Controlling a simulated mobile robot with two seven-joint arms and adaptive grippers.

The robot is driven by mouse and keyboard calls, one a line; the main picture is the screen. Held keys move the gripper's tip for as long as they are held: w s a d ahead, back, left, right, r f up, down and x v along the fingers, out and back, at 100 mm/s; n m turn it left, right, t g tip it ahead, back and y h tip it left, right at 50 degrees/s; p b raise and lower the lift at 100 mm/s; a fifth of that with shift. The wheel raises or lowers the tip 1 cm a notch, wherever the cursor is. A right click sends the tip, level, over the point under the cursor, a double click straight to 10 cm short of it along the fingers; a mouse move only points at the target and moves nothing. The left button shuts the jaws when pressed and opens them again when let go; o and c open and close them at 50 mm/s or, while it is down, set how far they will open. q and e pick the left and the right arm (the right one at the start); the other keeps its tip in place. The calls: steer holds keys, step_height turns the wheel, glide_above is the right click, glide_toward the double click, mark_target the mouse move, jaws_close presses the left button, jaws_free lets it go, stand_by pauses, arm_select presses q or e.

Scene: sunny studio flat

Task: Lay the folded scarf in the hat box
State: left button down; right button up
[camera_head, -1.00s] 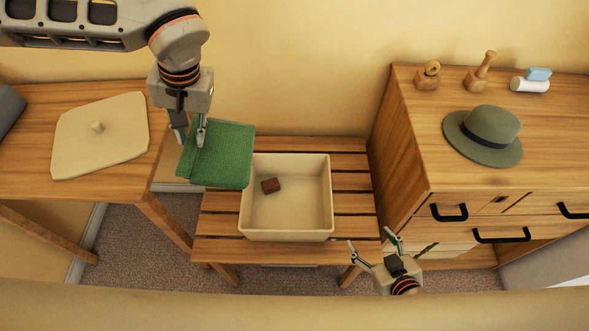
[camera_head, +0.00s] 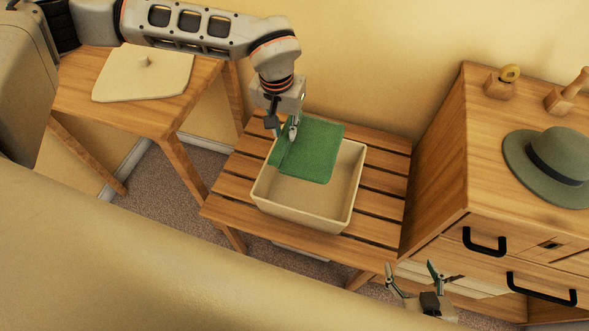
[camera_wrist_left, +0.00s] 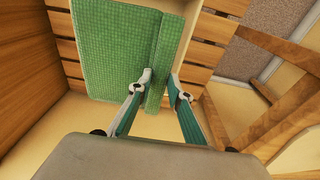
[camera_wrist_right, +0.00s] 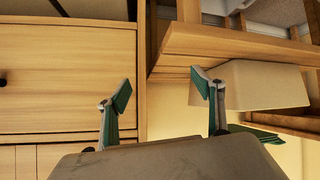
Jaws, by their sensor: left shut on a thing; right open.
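The folded green scarf (camera_head: 312,152) hangs from my left gripper (camera_head: 282,136), which is shut on its left edge. My right gripper (camera_head: 411,272) is open and empty, low in front of the bench's right end. The box also shows in the right wrist view (camera_wrist_right: 265,88).
The box stands on a slatted wooden bench (camera_head: 385,183). A cream lid with a knob (camera_head: 150,85) lies on the table at left. A drawer cabinet (camera_head: 478,180) stands at right with a green hat (camera_head: 550,180) and wooden items on top.

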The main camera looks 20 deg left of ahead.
arm_select(q)
step_height(320, 180, down, 15)
steer(key=b, duration=0.2)
steer(key=shift+f, duration=0.15)
steer(key=shift+f, duration=0.25)
steer(key=c, duration=1.8)
jaws_free()
steer(key=shift+f, duration=0.1)
steer(key=shift+c, duration=0.2)
